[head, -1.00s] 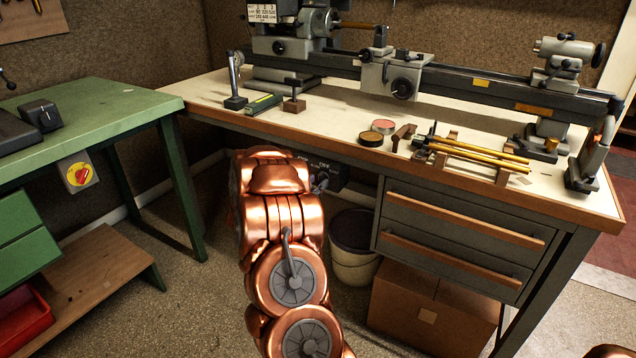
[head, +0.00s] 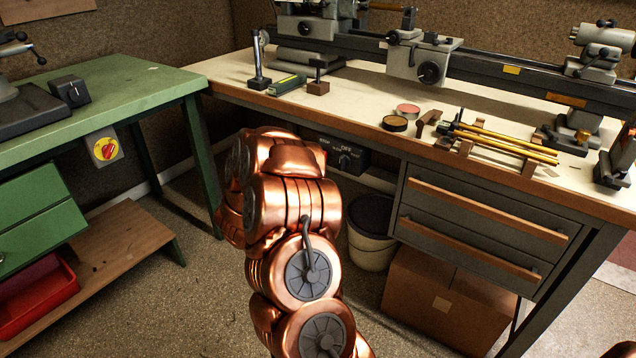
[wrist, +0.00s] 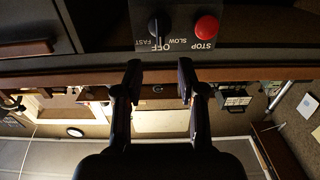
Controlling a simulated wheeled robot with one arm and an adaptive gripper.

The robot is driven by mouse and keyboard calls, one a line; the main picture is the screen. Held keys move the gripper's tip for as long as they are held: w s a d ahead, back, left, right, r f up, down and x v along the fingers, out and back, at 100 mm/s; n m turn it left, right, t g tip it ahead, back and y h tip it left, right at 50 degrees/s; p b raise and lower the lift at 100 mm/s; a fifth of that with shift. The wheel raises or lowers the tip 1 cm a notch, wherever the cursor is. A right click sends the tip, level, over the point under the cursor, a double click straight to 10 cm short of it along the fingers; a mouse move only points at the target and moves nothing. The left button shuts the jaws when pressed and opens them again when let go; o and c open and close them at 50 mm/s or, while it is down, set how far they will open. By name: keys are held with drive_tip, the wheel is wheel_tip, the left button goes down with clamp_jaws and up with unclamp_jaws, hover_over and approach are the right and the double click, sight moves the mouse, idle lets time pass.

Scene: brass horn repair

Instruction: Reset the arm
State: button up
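My copper arm stands folded in the middle of the head view, in front of the workbench (head: 365,135). Its end is turned away, so my gripper is hidden there. In the wrist view my gripper (wrist: 160,82) has its two dark fingers apart, with nothing between them. Past the fingertips is a dark control box (wrist: 178,25) with a black knob and a red stop button (wrist: 206,27). The same box (head: 345,157) shows in the head view under the bench's front edge, just right of my arm. No contact between the fingers and the box is visible.
A lathe (head: 370,55) runs along the back of the bench. Brass tubes (head: 505,143) and two round tins (head: 396,123) lie on the top. A drawer unit (head: 480,225), bin (head: 372,225) and cardboard box (head: 445,295) are below. A green table (head: 120,88) stands left.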

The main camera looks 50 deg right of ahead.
idle(0.4)
drive_tip(key=w+a+r+n+t+y, duration=0.1)
drive_tip(key=w+a+n+t+y, duration=0.7)
drive_tip(key=w+a, duration=0.95)
drive_tip(key=s+a+r+n+y, duration=0.1)
drive_tip(key=s+a+n+y, duration=0.3)
drive_tip(key=a, duration=0.7)
drive_tip(key=s+a+r+y, duration=0.15)
drive_tip(key=a+y, duration=0.45)
drive_tip(key=a, duration=0.6)
drive_tip(key=s+a+n+g+y, duration=0.1)
drive_tip(key=s+a+n+g, duration=0.2)
drive_tip(key=s, duration=0.6)
drive_tip(key=s+a+n+g+y, duration=0.15)
drive_tip(key=s+a, duration=0.25)
drive_tip(key=s, duration=0.4)
drive_tip(key=s+d+r+n+g+h, duration=0.1)
drive_tip(key=s+d+g, duration=0.15)
drive_tip(key=s, duration=0.75)
drive_tip(key=s+d+g+h, duration=0.15)
drive_tip(key=s+g, duration=0.25)
drive_tip(key=s, duration=0.5)
wheel_tip(320, 180, up, 23)
drive_tip(key=s+p, duration=0.1)
drive_tip(key=p, duration=2.1)
drive_tip(key=shift+s+a+r+t, duration=0.15)
drive_tip(key=shift+s+a+t, duration=0.15)
